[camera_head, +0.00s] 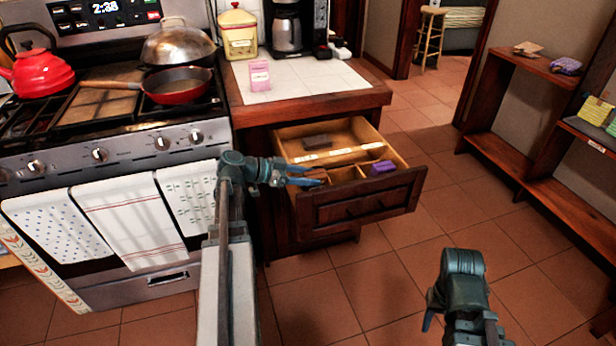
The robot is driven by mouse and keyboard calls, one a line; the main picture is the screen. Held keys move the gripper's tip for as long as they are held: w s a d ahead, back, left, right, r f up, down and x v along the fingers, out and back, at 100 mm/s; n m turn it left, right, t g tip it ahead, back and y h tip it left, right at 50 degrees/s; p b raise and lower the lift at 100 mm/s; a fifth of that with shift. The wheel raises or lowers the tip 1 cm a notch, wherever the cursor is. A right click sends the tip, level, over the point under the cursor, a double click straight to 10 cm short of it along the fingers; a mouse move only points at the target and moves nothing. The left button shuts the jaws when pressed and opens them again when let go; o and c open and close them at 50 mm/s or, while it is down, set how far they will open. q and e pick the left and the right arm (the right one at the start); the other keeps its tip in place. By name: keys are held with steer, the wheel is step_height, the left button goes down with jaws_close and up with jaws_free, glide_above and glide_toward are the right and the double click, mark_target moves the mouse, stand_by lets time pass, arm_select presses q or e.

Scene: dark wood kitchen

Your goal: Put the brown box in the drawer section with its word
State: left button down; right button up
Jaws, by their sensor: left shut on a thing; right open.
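The wooden drawer (362,203) stands open below the counter, with dividers making several sections. My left gripper (308,176) reaches into its front left part and is shut on a small brown box (319,175), partly hidden by the fingers. I cannot tell whether the box touches the drawer floor. A dark brown block (317,142) lies in the wide back section. A purple box (382,168) sits in the front right section. Pale strips show on the dividers, but no word is readable. My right gripper (432,318) is open and empty, low over the floor, its fingers partly hidden.
The counter (300,88) above holds a pink box (259,75), a yellow canister (238,34) and a coffee maker (287,28). The stove (110,150) stands left. A wooden shelf (540,120) with small items stands right. The tiled floor between is clear.

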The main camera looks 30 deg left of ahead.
arm_select(q)
steer(key=shift+f, duration=0.2)
steer(key=shift+c, duration=1.4)
jaws_free()
steer(key=shift+r, duration=0.1)
steer(key=shift+r+p, duration=0.3)
steer(key=shift+p, duration=0.05)
steer(key=shift+r+p, duration=0.45)
steer(key=shift+r, duration=0.05)
steer(key=p+v, duration=0.4)
steer(key=v, duration=0.8)
steer(key=shift+f, duration=0.3)
